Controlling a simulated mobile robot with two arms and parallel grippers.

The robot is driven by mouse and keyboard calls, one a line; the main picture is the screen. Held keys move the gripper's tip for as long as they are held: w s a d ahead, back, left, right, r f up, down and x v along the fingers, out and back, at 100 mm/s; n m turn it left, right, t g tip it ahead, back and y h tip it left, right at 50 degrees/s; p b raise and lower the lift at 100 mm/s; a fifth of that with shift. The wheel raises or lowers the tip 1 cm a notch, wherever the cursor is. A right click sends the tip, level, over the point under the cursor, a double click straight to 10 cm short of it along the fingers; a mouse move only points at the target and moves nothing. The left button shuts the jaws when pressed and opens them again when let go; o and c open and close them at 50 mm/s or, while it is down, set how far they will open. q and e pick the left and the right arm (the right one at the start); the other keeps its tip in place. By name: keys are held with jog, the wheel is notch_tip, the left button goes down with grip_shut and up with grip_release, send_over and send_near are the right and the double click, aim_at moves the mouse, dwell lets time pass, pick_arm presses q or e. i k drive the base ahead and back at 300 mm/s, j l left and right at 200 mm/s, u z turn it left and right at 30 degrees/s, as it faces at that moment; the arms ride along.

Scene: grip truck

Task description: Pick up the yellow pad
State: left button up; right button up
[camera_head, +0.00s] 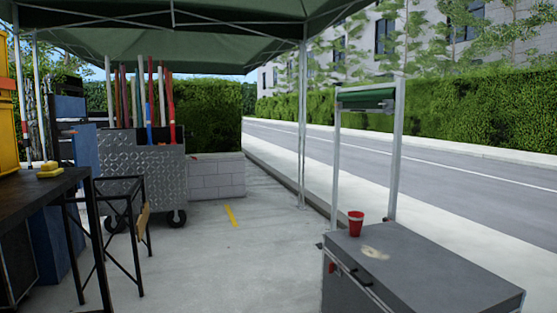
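A small yellow pad (49,170) lies on the dark table (38,190) at the left of the head view. It looks like a small stack or block with a narrower upper part, near the table's far edge. Nothing touches it from above. Neither of my grippers is in view.
A metal cart (150,172) holding several coloured poles stands behind the table. A black metal frame (122,205) stands beside the table. A grey case (420,265) with a red cup (356,223) is at the right. Concrete floor between them is clear.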

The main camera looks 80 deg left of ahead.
aim_at(49, 169)
jog(key=i+j+u, duration=0.15)
jog(key=j+u, duration=0.15)
jog(key=i+j+u, duration=0.2)
jog(key=j+u, duration=0.15)
jog(key=i+j+u, duration=0.3)
jog(key=k+j+u, duration=0.1)
jog(key=u, duration=3.4)
